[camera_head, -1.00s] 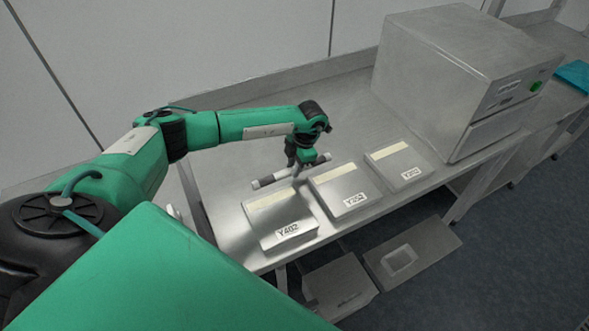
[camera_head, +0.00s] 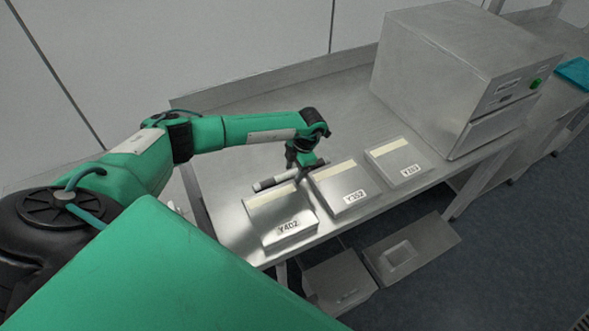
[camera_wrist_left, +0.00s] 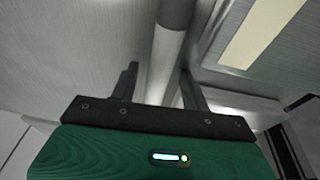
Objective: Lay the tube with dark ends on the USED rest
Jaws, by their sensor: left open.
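The tube with dark ends (camera_head: 284,177) has a pale body and lies along the back edges of the left and middle boxes. I cannot tell whether it touches them. My left gripper (camera_head: 302,172) is over its right half. In the left wrist view the tube (camera_wrist_left: 162,62) runs between the two spread fingers of the left gripper (camera_wrist_left: 160,78), with one dark end at the top. The fingers look apart from it. No label reading USED can be made out, so I cannot tell which thing is the USED rest. My right gripper is not in view.
Three low grey boxes with pale strips stand on the steel table: left (camera_head: 290,242), middle (camera_head: 351,209) and right (camera_head: 408,181). A large steel cabinet (camera_head: 440,60) stands at the right. Two containers sit below the front edge. The table behind the boxes is clear.

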